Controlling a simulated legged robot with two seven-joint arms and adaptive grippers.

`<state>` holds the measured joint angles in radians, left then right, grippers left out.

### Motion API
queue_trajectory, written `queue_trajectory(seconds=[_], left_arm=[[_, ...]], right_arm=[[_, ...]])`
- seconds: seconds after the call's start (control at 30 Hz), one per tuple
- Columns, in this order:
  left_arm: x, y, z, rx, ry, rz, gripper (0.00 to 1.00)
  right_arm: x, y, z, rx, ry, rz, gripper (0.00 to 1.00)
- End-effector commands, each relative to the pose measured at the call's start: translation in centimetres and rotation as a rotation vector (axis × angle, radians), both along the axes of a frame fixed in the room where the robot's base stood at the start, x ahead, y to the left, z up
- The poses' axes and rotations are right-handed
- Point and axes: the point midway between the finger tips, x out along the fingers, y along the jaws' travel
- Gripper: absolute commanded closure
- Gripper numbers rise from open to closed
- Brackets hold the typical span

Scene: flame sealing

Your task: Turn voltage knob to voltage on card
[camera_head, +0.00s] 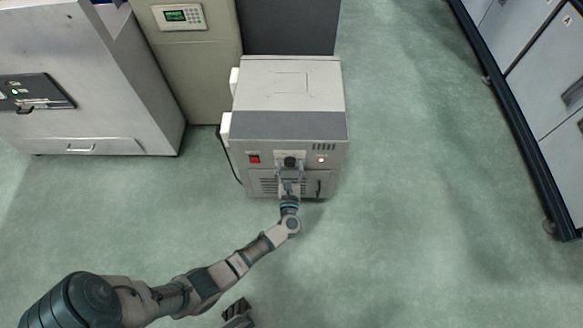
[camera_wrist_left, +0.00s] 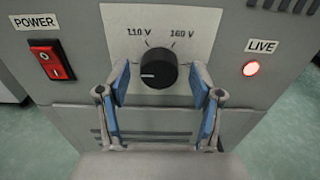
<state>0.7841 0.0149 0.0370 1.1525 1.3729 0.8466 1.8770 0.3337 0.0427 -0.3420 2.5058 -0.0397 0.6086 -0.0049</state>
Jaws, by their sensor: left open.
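The voltage knob (camera_wrist_left: 158,68) is a round black dial on the front panel of a grey machine (camera_head: 290,85). Its white mark points left. The label 110 V is printed at its upper left and 160 V at its upper right. My left gripper (camera_wrist_left: 161,84) is open, with one blue-padded finger on each side of the knob. I cannot tell whether the fingers touch it. The knob also shows in the head view (camera_head: 290,161), just beyond the gripper. A part at the bottom edge may be my right gripper (camera_head: 238,313). I see no card.
A red power switch (camera_wrist_left: 51,60) is left of the knob, and a lit red LIVE lamp (camera_wrist_left: 251,68) is right of it. A grey cabinet (camera_head: 95,80) stands at the left and drawers (camera_head: 545,75) at the right. The green floor around the machine's front is clear.

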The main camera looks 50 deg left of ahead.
Motion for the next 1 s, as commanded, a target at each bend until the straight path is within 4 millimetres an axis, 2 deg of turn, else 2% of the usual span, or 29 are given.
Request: queue_trajectory(seconds=[0.13,0.37,0.7,1.0], left_arm=[[0.00,0.00,0.04,0.000,0.000,0.000,0.34],[-0.02,-0.01,0.01,0.000,0.000,0.000,0.92],[0.00,-0.06,0.02,0.022,0.024,0.000,0.94],[0.07,-0.11,0.03,0.134,0.158,0.000,0.94]], right_arm=[[-0.01,0.02,0.04,0.000,0.000,0.000,0.60],[0.00,0.03,0.03,0.000,0.001,0.001,0.60],[0.03,0.04,0.02,0.000,0.002,0.001,0.60],[-0.01,0.04,0.10,0.000,0.003,0.001,0.60]])
